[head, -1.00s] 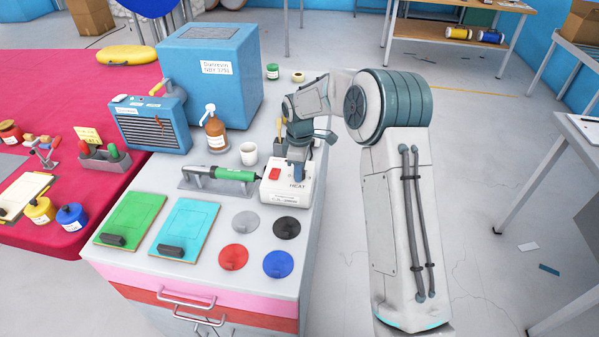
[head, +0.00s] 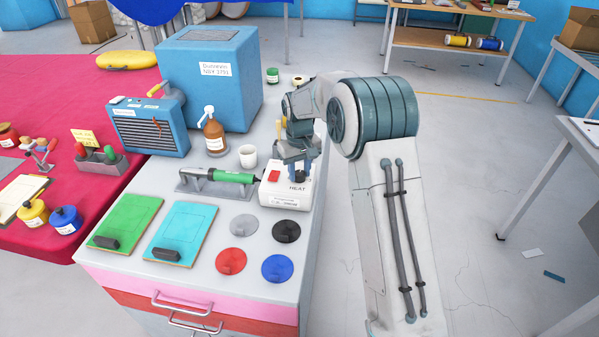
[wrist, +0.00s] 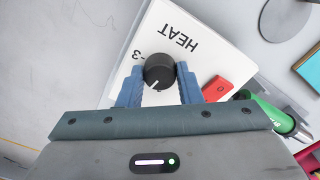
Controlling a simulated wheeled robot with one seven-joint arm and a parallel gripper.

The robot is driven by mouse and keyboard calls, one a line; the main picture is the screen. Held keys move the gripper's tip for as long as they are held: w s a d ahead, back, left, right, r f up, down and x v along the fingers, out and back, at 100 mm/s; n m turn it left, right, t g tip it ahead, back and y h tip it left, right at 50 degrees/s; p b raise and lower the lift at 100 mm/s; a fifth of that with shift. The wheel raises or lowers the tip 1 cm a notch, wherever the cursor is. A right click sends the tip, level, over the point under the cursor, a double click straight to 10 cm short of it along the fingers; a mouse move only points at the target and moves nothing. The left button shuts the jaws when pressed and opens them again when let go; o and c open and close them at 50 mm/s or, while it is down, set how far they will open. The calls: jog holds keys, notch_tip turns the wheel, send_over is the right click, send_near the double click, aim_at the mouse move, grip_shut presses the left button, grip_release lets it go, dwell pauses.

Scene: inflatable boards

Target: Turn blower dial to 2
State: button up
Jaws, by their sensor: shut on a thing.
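The white control box (head: 285,195) with HEAT lettering and a red switch (head: 273,177) sits near the right edge of the grey workbench top. In the wrist view, its black dial (wrist: 159,70) has a white pointer line aimed down and slightly left. A "3" shows upside down at the dial's upper left; other marks are hidden by the dial and fingers. My gripper (wrist: 159,80) is shut on the dial, one blue finger on each side. In the head view my gripper (head: 296,172) comes down onto the box and hides the dial.
A green-handled tool (head: 230,176) rests in a stand left of the box. A white cup (head: 248,156) and amber pump bottle (head: 213,135) stand behind. Coloured discs (head: 286,231) lie in front. Open floor is to the right.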

aim_at(300, 173)
jog(key=shift+m, duration=1.9)
jog(key=o, duration=1)
jog(key=shift+c, duration=0.2)
notch_tip(300, 173, up, 14)
jog(key=shift+b, duration=0.45)
